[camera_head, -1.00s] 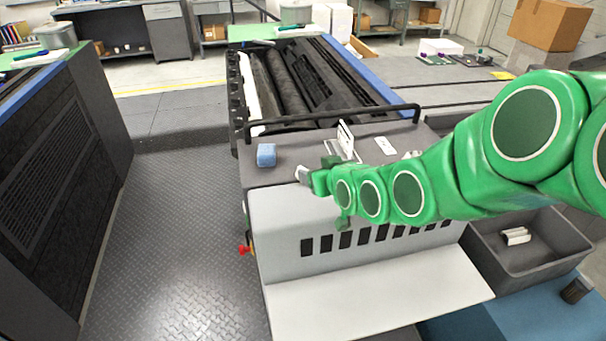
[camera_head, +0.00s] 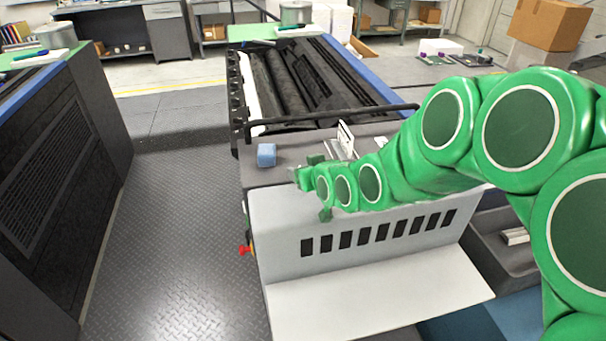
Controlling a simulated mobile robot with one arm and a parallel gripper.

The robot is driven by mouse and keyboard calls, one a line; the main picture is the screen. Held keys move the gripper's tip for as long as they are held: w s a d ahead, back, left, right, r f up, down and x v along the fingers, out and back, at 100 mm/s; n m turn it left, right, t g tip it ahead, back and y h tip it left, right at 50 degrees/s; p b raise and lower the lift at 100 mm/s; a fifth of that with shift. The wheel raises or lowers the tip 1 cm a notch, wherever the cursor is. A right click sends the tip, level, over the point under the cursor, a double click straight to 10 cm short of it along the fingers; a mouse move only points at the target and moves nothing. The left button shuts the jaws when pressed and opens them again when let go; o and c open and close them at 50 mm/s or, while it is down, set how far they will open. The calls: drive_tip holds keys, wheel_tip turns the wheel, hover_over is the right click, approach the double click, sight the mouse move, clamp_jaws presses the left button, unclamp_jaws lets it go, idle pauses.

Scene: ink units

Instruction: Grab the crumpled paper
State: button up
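My green gripper (camera_head: 304,178) is over the front edge of the grey machine's top, pointing left. Its fingertips are small and partly hidden by my own arm, so I cannot tell whether they are open or shut. I cannot make out a crumpled paper clearly; it may be hidden behind my gripper or arm. A small blue block-like object (camera_head: 266,154) lies on the machine top, a little up and left of my gripper and apart from it.
A white card (camera_head: 345,138) stands on the machine top behind my gripper. A black bar (camera_head: 330,117) crosses behind it. A grey bin (camera_head: 500,250) with a white object (camera_head: 515,236) sits at right, partly covered by my arm. The floor at left is clear.

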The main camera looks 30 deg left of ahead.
drive_tip(key=shift+w+a+f, duration=0.1)
drive_tip(key=shift+a, duration=0.1)
drive_tip(key=shift+c, duration=0.4)
drive_tip(key=c, duration=1)
drive_tip(key=shift+o, duration=0.2)
drive_tip(key=shift+r, duration=0.4)
wheel_tip(320, 180, up, 2)
drive_tip(key=shift+r, duration=0.2)
drive_tip(key=s+a+r+v, duration=0.1)
drive_tip(key=s+a+v, duration=0.1)
drive_tip(key=v, duration=1.4)
drive_tip(key=shift+s+r, duration=0.15)
drive_tip(key=shift+r, duration=0.4)
